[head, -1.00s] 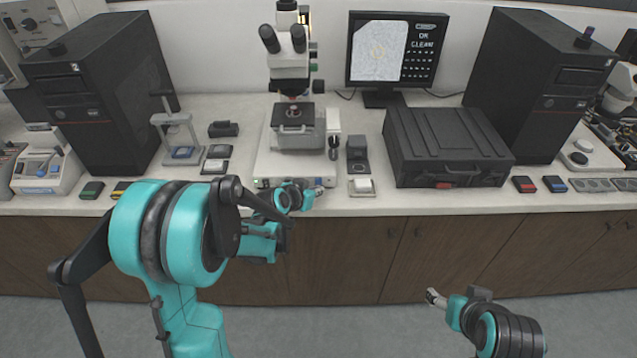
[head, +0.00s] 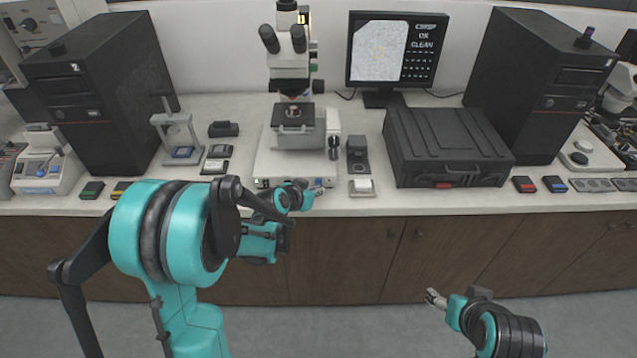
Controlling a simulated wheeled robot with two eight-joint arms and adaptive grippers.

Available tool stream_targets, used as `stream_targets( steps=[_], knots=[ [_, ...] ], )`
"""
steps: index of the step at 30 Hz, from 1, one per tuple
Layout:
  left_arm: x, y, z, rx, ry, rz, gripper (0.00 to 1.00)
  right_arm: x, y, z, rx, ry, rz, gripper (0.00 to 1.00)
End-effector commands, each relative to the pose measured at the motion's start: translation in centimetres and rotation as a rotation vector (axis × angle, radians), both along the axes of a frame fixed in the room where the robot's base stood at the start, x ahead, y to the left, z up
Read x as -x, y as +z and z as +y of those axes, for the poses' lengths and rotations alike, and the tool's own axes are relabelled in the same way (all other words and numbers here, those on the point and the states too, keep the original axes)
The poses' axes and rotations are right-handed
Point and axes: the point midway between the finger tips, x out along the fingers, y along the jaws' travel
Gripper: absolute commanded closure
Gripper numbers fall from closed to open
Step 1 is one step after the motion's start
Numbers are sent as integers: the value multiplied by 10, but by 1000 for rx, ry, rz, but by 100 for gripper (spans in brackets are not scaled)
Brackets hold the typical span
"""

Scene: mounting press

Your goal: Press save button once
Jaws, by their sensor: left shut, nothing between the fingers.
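The microscope (head: 290,70) stands on the bench, with a pale base (head: 263,165) whose front edge carries small marks or controls at its lower left. I cannot make out a button labelled save. My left gripper (head: 319,190) is shut and empty, low at the front right of the microscope base. Its arm covers part of the base's front edge, and I cannot tell whether the fingertips touch it. The monitor (head: 424,70) behind shows a grey picture and text including "CLEAN". My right gripper (head: 434,297) is low in front of the cabinets, away from the bench; its fingers are too small to judge.
A black case (head: 445,140) lies right of the microscope, and a small block with a white top (head: 361,187) sits near the bench edge. Black towers (head: 95,95) (head: 535,90) stand on both sides. A small press stand (head: 178,135) is left of the microscope.

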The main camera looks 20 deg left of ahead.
Motion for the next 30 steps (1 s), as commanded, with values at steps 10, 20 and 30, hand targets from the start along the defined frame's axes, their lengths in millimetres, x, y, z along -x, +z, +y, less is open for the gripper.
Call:
stream_targets(
  steps=[10,20,30],
  knots=[
    [-6,0,2,0,0,0,100,0,-2,0,0,0,0,36],
    [-8,0,2,0,0,0,100,0,-2,0,0,0,0,36],
    [-11,0,3,0,0,0,100,0,-2,0,0,0,0,36]
  ],
)
